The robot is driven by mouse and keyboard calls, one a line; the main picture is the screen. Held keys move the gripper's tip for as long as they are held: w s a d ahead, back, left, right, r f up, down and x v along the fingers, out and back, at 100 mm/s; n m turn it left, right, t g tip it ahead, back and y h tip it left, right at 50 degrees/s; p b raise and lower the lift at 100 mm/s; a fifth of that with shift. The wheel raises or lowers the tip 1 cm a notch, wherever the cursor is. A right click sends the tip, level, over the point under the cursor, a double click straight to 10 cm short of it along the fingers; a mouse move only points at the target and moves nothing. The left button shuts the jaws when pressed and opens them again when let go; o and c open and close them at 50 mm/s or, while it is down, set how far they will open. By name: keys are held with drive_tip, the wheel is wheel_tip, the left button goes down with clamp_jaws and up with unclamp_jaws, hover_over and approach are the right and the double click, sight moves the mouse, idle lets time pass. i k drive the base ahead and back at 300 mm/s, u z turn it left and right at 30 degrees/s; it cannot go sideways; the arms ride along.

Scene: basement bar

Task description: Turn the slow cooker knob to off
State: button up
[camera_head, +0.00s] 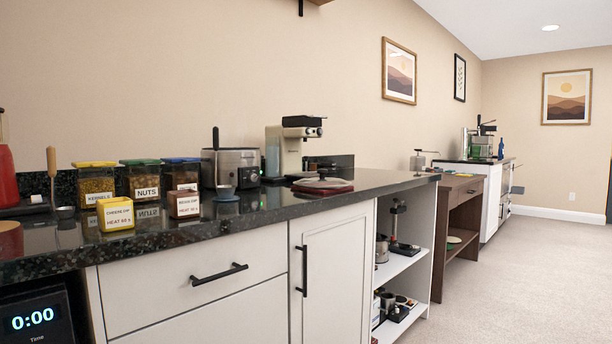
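A silver and black countertop appliance (238,160) stands at the back of the dark counter, against the wall. It may be the slow cooker, but I cannot tell for sure at this size. A small round detail shows low on its right side, and I cannot tell whether it is a knob or where it points. A dark upright handle rises at its left end. My gripper is not in view.
The dark counter (275,210) holds lidded jars (142,180), a yellow cheese dip box (117,215) and a brown bean dip box (184,204) in front. A coffee machine (290,148) stands to the right. Open carpet (530,260) lies at right.

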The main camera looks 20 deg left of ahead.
sight(252, 178)
drive_tip(key=z, duration=0.05)
drive_tip(key=i, duration=0.7)
drive_tip(key=u, duration=0.95)
drive_tip(key=i, duration=0.65)
drive_tip(key=u, duration=0.75)
